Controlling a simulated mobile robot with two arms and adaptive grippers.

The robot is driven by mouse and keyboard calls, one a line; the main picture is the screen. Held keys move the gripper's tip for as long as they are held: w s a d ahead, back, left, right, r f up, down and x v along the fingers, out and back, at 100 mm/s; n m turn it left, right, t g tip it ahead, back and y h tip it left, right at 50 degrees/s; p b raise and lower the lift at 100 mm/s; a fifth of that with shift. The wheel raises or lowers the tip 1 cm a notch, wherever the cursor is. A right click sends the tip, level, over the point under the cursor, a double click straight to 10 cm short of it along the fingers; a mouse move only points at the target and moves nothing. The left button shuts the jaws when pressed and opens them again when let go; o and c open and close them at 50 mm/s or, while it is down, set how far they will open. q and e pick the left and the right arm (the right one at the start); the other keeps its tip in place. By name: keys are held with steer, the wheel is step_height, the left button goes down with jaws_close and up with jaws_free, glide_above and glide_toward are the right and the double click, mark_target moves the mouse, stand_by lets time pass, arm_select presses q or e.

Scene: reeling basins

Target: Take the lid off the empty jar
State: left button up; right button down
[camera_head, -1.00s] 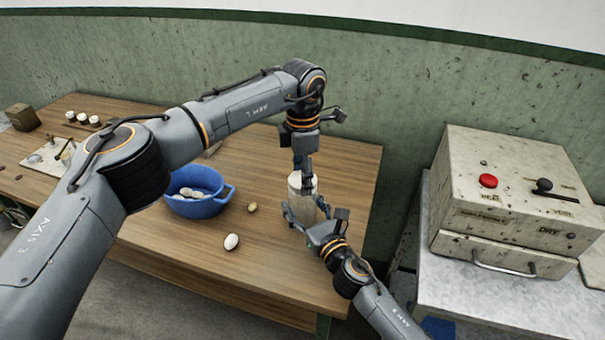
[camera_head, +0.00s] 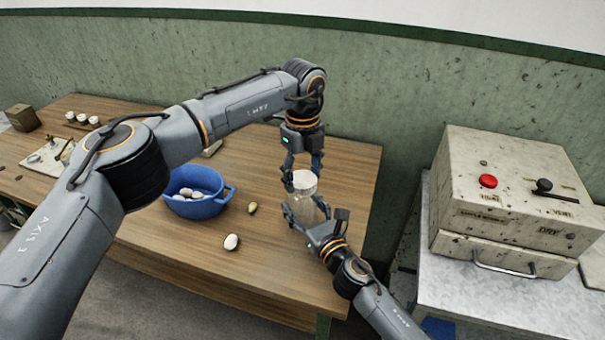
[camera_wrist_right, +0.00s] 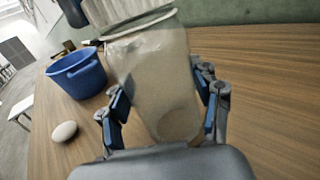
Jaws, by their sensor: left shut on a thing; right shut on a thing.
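The clear, empty-looking jar (camera_head: 303,208) stands upright near the right end of the wooden table. It fills the middle of the right wrist view (camera_wrist_right: 158,85). Its pale lid (camera_head: 303,180) is at the top and also shows at the upper edge of the wrist view (camera_wrist_right: 118,9). My left gripper (camera_head: 303,184) points down from above, its fingers shut on opposite sides of the lid. My right gripper (camera_head: 303,215) comes from the front right and is shut around the jar's body. I cannot tell whether the lid still touches the jar's rim.
A blue basin (camera_head: 195,208) with several white cocoons stands left of the jar. A white cocoon (camera_head: 231,242) and a yellowish one (camera_head: 252,208) lie between them. A box-like machine (camera_head: 510,205) with a red button stands at the right, on a separate bench.

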mark_target(302, 179)
arm_select(q)
steer(key=n, duration=0.6)
steer(key=shift+n, duration=0.3)
steer(key=shift+r, duration=0.2)
steer(key=shift+r, duration=0.9)
steer(key=shift+r, duration=0.1)
steer(key=shift+r, duration=1.95)
arm_select(e)
steer(key=shift+c, duration=1.1)
jaws_free()
